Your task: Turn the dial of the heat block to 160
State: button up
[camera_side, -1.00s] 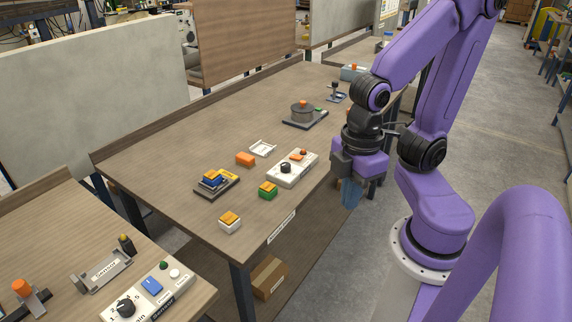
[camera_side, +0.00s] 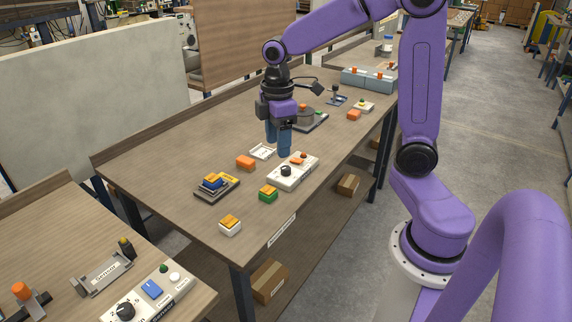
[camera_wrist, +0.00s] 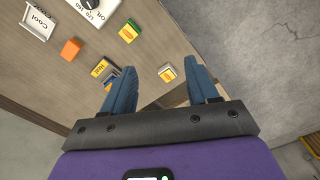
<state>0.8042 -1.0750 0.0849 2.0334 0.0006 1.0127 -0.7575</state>
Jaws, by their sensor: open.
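The heat block (camera_side: 301,172) is a white box on the near side of the middle bench. Its black dial (camera_side: 286,171) sits at the left end of its top, with orange parts at the other end. In the wrist view the heat block (camera_wrist: 97,12) is cut off by the top edge. Its dial (camera_wrist: 89,3) shows partly beside printed marks, including "Off"; I cannot tell its setting. My gripper (camera_side: 278,150) has blue fingers pointing down, above the bench and just behind the block, apart from the dial. In the wrist view my gripper (camera_wrist: 164,77) is open and empty.
Near the block are a white "Cool" tray (camera_side: 262,151), an orange block (camera_side: 245,162), a green-and-yellow block (camera_side: 268,193), a white-and-yellow block (camera_side: 230,225) and a dark stacked fixture (camera_side: 217,186). A grey round device (camera_side: 308,117) stands behind my gripper. The bench's left part is clear.

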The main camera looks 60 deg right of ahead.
send_over(286, 167)
notch_tip(286, 167, down, 18)
jog(key=shift+f, duration=0.1)
dwell(0.4)
jog(key=c, duration=1)
jog(key=shift+c, duration=0.2)
